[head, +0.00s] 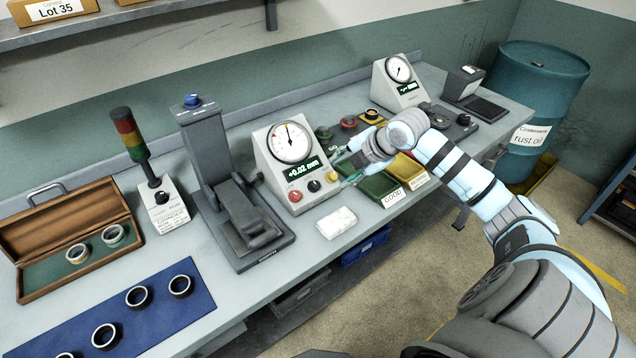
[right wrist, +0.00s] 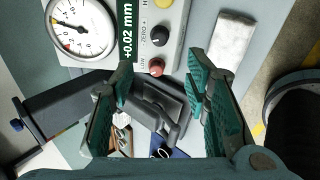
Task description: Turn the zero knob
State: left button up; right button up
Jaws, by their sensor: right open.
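The gauge box (head: 270,160) stands on the bench with a round dial and a green display reading +0.02 mm. The black zero knob (head: 313,186) sits on its lower front between a red button (head: 295,196) and a yellow one (head: 332,177). In the right wrist view the zero knob (right wrist: 160,37) is beside the ZERO lettering, just beyond the fingertips, with the red button (right wrist: 156,67) between the fingers in the picture. My right gripper (head: 346,171) is open and empty, right of the box front near the yellow button, apart from the zero knob. My left gripper is out of view.
A folded white cloth (head: 336,222) lies in front of the box. A grey press (head: 230,190) stands left of it. Green and yellow bins (head: 380,186) sit close under my right gripper. A second dial box (head: 397,85) stands farther back.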

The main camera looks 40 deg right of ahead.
aim_at(317, 185)
jog(key=b+x, duration=0.1)
jog(key=x, duration=1.3)
jog(key=shift+a, duration=0.2)
jog(key=shift+s, duration=0.1)
grip_shut()
jog(key=shift+m, duration=0.3)
jog(key=m+p, duration=0.1)
jog(key=m, duration=0.2)
jog(key=shift+r+p, duration=0.1)
jog(key=shift+p, duration=0.25)
jog(key=shift+m+p, duration=0.4)
jog(key=shift+m, duration=0.7)
